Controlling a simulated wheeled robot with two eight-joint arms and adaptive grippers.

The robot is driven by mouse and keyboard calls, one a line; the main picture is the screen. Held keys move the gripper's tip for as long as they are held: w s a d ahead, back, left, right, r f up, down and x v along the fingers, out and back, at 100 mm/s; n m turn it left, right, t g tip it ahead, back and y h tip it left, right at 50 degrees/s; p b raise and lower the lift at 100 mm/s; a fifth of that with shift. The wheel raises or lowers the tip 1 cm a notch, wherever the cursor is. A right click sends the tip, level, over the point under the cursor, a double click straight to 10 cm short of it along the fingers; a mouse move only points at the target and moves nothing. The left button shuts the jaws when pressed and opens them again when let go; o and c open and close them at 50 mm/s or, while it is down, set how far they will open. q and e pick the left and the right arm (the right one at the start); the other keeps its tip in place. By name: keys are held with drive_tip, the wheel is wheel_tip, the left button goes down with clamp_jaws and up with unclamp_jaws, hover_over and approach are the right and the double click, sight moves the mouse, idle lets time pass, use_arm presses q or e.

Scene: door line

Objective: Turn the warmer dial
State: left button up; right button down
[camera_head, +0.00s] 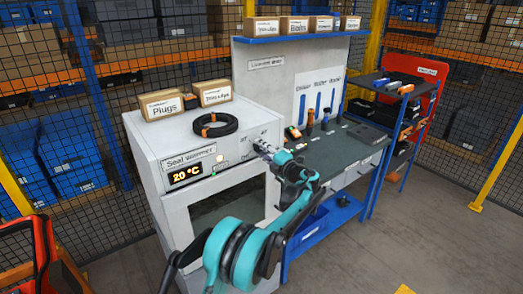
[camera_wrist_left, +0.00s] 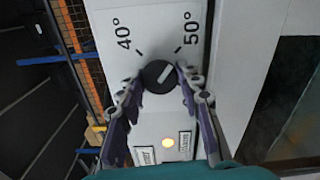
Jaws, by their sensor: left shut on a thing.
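The seal warmer (camera_head: 150,150) is a white cabinet with a front window. Its display (camera_head: 187,173) reads 20 °C. The dark round dial (camera_wrist_left: 158,75) has a pale pointer line slanting up to the right, between the 40° and 50° marks and nearer the 50° side. My left gripper (camera_wrist_left: 161,76) has its two fingers closed on either side of the dial. My right gripper is not in view.
A black ring (camera_head: 215,124) and two boxes, one marked Plugs (camera_head: 163,105), lie on the warmer's top. A dark workbench (camera_head: 335,145) with tools adjoins on the right.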

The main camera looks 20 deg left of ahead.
use_arm(q)
drive_tip(key=shift+f, duration=0.1)
idle(0.3)
drive_tip(key=o, duration=1.2)
drive_tip(key=shift+c, duration=0.2)
drive_tip(key=shift+s+d, duration=0.1)
drive_tip(key=v, duration=1.1)
drive_tip(key=shift+s+d, duration=0.3)
drive_tip(key=shift+a, duration=0.1)
